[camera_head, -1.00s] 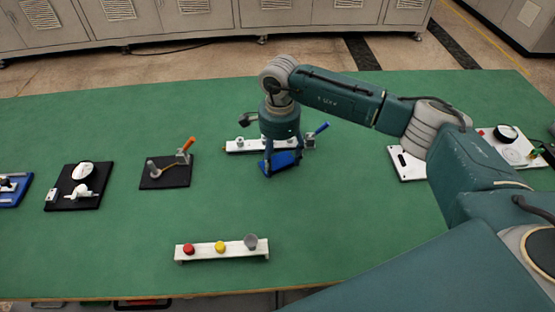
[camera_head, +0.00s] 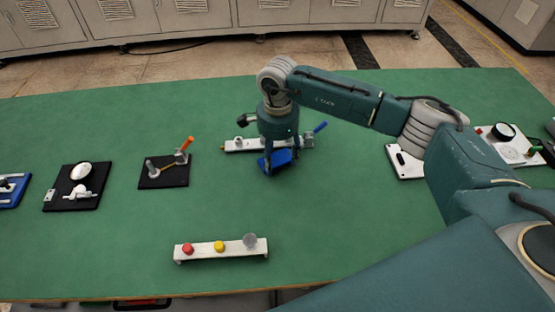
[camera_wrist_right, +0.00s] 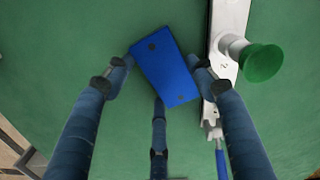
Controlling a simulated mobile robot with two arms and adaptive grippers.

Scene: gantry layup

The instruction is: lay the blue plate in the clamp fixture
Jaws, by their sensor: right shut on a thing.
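The blue plate (camera_head: 281,157) is in my right gripper (camera_head: 270,166), near the middle of the green table. In the right wrist view the plate (camera_wrist_right: 168,72) is a rectangle with two dark holes, lying slantwise between the fingers of my right gripper (camera_wrist_right: 158,70). The fingers are shut on it. A white fixture with a blue lever (camera_head: 234,147) stands just behind the plate, partly hidden by my wrist. In the right wrist view this fixture (camera_wrist_right: 222,72) is to the right, with a green round knob and the blue lever. The plate appears apart from its bed. My left gripper is not in view.
A black board with an orange-handled clamp (camera_head: 163,180) and a black board with a round white part (camera_head: 88,200) stand to the left. A white rail with red, yellow and grey buttons (camera_head: 205,248) is in front. A white panel (camera_head: 409,170) lies right. Green table between them is clear.

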